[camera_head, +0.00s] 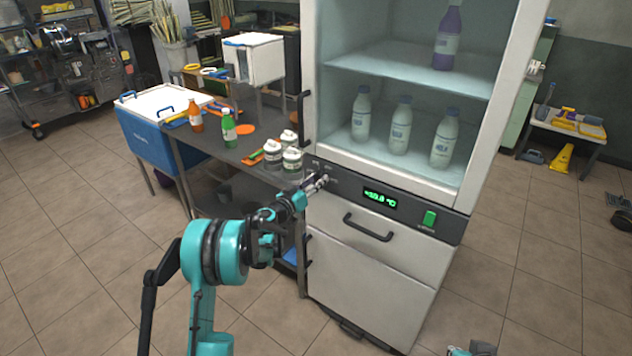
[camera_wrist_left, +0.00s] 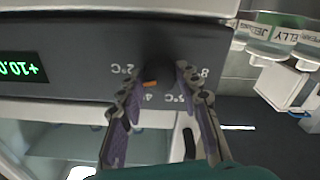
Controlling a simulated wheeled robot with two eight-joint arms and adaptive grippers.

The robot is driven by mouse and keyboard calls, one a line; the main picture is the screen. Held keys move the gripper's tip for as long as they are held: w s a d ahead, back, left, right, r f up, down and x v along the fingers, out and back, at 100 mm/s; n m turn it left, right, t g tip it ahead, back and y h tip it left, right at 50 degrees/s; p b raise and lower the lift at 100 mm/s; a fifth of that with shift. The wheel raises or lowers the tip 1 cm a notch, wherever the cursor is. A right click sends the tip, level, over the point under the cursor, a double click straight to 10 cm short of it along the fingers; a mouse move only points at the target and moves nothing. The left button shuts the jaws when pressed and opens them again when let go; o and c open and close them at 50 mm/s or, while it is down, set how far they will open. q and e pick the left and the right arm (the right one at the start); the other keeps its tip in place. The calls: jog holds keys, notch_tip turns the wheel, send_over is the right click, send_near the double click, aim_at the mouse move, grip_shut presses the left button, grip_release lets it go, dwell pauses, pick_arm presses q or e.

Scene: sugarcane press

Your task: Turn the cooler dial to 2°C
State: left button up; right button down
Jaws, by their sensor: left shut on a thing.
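The cooler (camera_head: 380,250) is a tall white cabinet with a dark control strip. Its dark dial (camera_wrist_left: 158,70) shows upside down in the left wrist view, with marks 2°C, 4, 5°C and 8 around it. The dial's orange pointer mark (camera_wrist_left: 150,84) lies close to the 4, on the 2°C side. My left gripper (camera_wrist_left: 161,82) is shut on the dial, one finger on each side. In the head view the left gripper (camera_head: 318,184) reaches the strip's left end and hides the dial. A teal and grey part of my right arm shows at the bottom edge; its jaws are unclear.
A green display (camera_head: 380,198) and a green switch (camera_head: 430,219) sit on the strip. A drawer handle (camera_head: 368,228) juts out below. Left of the cooler, a table (camera_head: 222,158) holds jars and bottles. Bottles stand inside the cooler. The tiled floor in front is clear.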

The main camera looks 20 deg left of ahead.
pick_arm(q)
jog(key=shift+m, duration=1.6)
jog(key=o, duration=1.2)
jog(key=shift+c, duration=0.2)
jog(key=v, duration=1.2)
